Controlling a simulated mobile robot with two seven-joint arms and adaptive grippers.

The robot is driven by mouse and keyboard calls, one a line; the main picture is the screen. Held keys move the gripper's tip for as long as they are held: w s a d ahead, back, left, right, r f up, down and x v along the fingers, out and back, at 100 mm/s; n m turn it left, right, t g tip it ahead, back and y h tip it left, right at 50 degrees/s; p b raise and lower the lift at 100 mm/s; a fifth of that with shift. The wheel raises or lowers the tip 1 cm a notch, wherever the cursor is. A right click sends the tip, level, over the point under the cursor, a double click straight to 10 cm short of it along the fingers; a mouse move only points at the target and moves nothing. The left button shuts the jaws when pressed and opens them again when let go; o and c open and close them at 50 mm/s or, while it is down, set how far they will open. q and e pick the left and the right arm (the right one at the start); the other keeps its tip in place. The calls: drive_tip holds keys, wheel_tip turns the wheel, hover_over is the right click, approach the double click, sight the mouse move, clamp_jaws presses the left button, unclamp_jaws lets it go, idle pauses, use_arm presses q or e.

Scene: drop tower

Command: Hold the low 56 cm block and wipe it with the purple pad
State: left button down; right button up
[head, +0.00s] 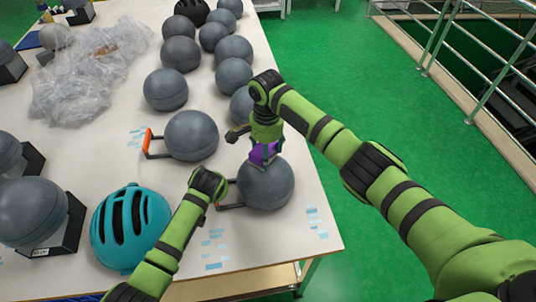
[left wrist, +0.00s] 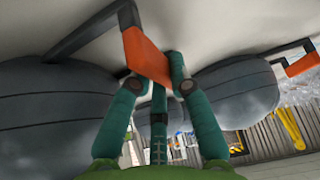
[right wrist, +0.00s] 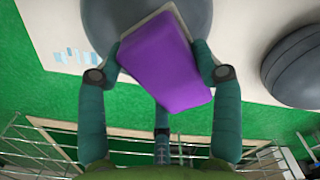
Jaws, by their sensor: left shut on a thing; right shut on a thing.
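The low block is a round, dark grey head form (head: 266,186) near the table's right edge, with a black bracket handle on its left. My left gripper (left wrist: 153,78) is shut on the handle's orange grip (left wrist: 147,52); the block (left wrist: 50,110) fills the left of the left wrist view. In the head view my left wrist partly hides this grip. My right gripper (right wrist: 160,72) is shut on the purple pad (right wrist: 168,65), which also shows in the head view (head: 262,153) at the block's upper side. The pad appears to touch the block, but the contact is hidden.
Another grey block (head: 191,135) with an orange handle stands just behind. Several grey blocks stand along the table's far right. A teal helmet (head: 130,228) lies left of my left arm. Clear plastic wrap (head: 92,72) lies at the back left. Blue tape pieces mark the table.

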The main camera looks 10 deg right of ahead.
drive_tip(key=shift+w+f, duration=0.1)
drive_tip(key=shift+w, duration=0.1)
drive_tip(key=shift+r, duration=3.55)
drive_tip(key=shift+f, duration=0.15)
drive_tip(key=shift+a+f, duration=0.2)
drive_tip(key=shift+f, duration=0.55)
drive_tip(key=shift+a+f, duration=0.25)
drive_tip(key=shift+f, duration=0.55)
drive_tip(key=shift+a+f, duration=0.2)
drive_tip(key=shift+f, duration=0.55)
drive_tip(key=shift+w, duration=0.1)
drive_tip(key=shift+f, duration=1)
